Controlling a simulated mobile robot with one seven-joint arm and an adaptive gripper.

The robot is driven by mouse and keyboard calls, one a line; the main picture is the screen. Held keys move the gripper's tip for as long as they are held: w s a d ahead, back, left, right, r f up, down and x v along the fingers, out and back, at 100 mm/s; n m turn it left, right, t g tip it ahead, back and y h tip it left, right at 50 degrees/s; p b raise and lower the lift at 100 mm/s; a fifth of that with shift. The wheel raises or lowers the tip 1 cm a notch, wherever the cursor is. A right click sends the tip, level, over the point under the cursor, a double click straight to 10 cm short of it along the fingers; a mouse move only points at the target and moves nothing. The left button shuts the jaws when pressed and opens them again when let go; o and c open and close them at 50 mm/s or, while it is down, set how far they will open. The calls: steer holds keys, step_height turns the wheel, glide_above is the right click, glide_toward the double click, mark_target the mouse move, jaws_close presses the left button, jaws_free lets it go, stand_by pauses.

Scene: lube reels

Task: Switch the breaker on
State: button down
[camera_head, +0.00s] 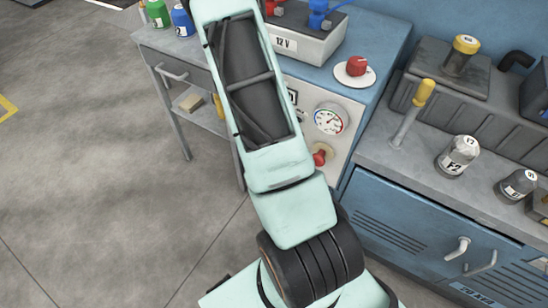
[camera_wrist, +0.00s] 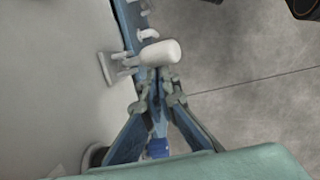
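No breaker is labelled legibly in either view. In the wrist view a pale lever with a thick rounded handle (camera_wrist: 160,53) sticks out from a small plate on a light panel (camera_wrist: 50,75); I cannot tell whether it is the breaker. My gripper (camera_wrist: 159,85) points toward it, its blue-grey fingers drawn together just below the handle in the picture. They look shut with nothing clearly between them; contact with the lever cannot be told. In the head view my arm hides part of the bench, and my gripper is not visible.
In the head view a red knob on a round white base (camera_head: 354,67) sits on the bench beside a 12 V battery box (camera_head: 300,38). A gauge (camera_head: 331,119) and a lower red knob (camera_head: 320,158) are on the front. Bottles stand at right. Floor at left is clear.

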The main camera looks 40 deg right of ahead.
steer(key=shift+s+d+r, duration=0.1)
steer(key=shift+s, duration=0.15)
steer(key=v, duration=1.2)
steer(key=shift+w, duration=0.2)
